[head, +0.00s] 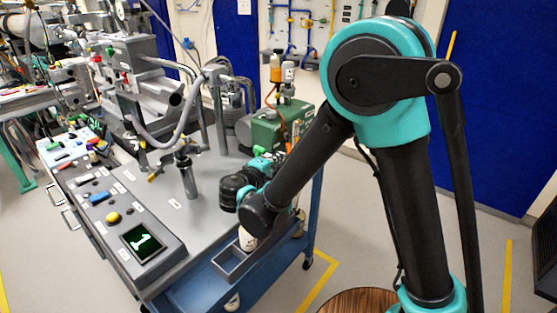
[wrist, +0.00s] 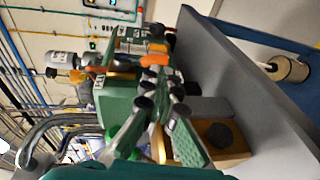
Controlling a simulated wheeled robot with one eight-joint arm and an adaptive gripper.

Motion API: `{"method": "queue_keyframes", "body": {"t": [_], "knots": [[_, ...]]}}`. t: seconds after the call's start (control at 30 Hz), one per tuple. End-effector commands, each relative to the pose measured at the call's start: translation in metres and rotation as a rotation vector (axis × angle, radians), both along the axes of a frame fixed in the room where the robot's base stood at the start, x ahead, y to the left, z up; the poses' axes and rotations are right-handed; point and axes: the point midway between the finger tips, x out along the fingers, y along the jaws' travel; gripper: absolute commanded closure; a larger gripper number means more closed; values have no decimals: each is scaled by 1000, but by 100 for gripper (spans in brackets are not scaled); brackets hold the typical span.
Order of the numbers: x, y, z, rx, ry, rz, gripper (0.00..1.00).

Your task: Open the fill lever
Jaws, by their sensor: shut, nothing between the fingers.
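A green box-shaped unit (head: 262,132) stands on the grey cart top, with small bottles above it. In the wrist view the green unit (wrist: 112,98) is turned on its side. An orange lever-like piece (wrist: 154,60) shows beside it, straight ahead of my fingers; I cannot tell for certain that it is the fill lever. My gripper (wrist: 158,76) is shut and empty, its tips close to the orange piece; contact cannot be made out. In the head view my gripper (head: 266,164) is at the unit's near side, partly hidden by my arm.
A grey tray (head: 232,263) is at the near edge. A tan block (wrist: 228,148) lies close to my fingers.

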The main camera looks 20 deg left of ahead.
Motion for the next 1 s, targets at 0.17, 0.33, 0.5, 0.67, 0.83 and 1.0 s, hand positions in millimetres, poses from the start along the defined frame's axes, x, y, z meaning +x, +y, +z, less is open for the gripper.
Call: {"method": "queue_keyframes", "body": {"t": [0.17,0.33,0.5,0.67,0.83,1.0], "knots": [[-22,6,0,0,-1,5,100],[-43,10,0,0,-1,5,100],[-69,16,0,0,-2,6,100],[-89,20,0,1,-2,4,100],[-97,21,0,1,-2,3,100],[-87,9,-2,6,23,-20,100]]}}
